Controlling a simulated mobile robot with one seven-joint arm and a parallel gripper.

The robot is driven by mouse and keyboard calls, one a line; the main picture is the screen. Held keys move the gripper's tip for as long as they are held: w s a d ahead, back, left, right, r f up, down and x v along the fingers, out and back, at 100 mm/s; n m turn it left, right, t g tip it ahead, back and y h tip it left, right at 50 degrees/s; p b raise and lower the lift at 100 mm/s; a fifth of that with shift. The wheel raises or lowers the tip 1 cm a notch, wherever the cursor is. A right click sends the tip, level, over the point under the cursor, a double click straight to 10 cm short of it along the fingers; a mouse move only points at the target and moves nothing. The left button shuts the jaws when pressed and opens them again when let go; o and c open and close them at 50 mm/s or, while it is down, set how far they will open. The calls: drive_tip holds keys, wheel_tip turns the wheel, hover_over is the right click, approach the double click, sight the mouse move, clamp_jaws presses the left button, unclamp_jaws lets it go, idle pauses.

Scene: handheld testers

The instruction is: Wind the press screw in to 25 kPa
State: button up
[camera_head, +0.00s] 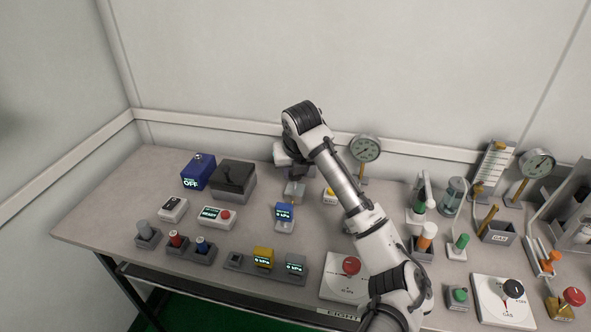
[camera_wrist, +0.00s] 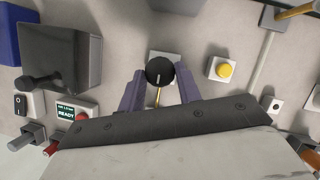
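In the wrist view a round black knob (camera_wrist: 160,71) with a white pointer line sits over a pale plate, with a brass rod below it. I cannot tell for certain that it is the press screw. My gripper (camera_wrist: 160,76) has its two purple fingers on either side of the knob, with a narrow gap showing at each side. In the head view my gripper (camera_head: 293,168) is near the back of the bench and the knob is hidden there. A blue handheld tester (camera_head: 284,213) in front of it appears to read 0 kPa. A dial gauge (camera_head: 365,148) stands behind, its reading too small to tell.
A black-lidded box (camera_head: 233,181) and blue box (camera_head: 198,171) stand to the left. A yellow button (camera_wrist: 225,70) is right of the knob. Yellow (camera_head: 263,257) and grey (camera_head: 296,265) testers sit in front. Valves and stands crowd the right; the left bench corner is clear.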

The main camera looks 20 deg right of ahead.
drive_tip(key=c, duration=0.4)
drive_tip(key=shift+c, duration=0.2)
drive_tip(key=shift+m, duration=0.3)
